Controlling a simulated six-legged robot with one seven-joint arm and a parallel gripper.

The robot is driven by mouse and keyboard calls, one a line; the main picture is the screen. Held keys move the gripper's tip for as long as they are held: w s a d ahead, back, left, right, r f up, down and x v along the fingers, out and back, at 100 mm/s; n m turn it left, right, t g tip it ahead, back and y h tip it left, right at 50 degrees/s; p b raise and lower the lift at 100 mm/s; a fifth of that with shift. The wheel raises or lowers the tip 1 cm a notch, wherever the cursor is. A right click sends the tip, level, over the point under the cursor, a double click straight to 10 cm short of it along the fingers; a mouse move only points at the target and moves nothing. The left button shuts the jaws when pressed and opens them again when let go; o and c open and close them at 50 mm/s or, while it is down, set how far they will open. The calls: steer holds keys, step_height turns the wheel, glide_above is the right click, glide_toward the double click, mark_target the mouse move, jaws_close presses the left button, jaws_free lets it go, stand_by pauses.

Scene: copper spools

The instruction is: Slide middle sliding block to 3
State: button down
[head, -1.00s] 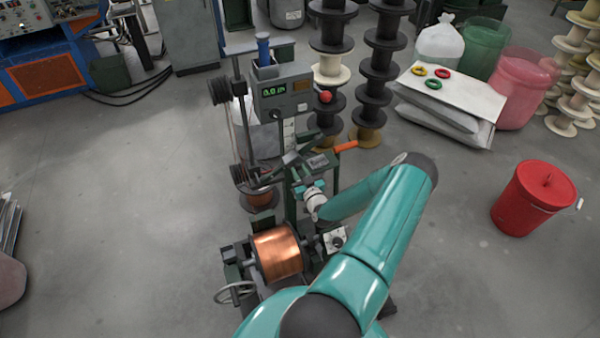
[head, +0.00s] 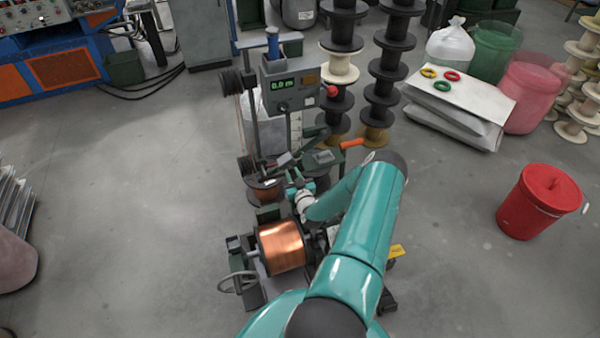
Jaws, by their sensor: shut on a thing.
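The winding machine (head: 292,88) stands ahead of me, with a green digital display, a white vertical scale strip (head: 296,128) and a green housing (head: 322,160) with an orange handle. My gripper (head: 292,181) is small in view, low at the left of this housing and just above the copper spool (head: 281,247). It is shut on a small part of the machine, which seems to be the middle sliding block. The block is mostly hidden by the gripper and wrist. The number 3 cannot be read at this size.
My teal arm covers the machine's lower right side. A handwheel (head: 238,282) is at lower left, and a yellow tag (head: 396,251) at right. Stacked spools (head: 386,70) stand behind. A red bin (head: 540,200) stands far right.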

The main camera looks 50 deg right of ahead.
steer(key=shift+w+a+f, duration=0.1)
steer(key=shift+a+f, duration=0.05)
steer(key=shift+a, duration=0.1)
steer(key=c, duration=1.2)
jaws_free()
steer(key=shift+w, duration=0.1)
steer(key=shift+s, duration=0.25)
steer(key=v, duration=1.3)
steer(key=shift+s+a, duration=0.1)
steer(key=shift+s, duration=0.05)
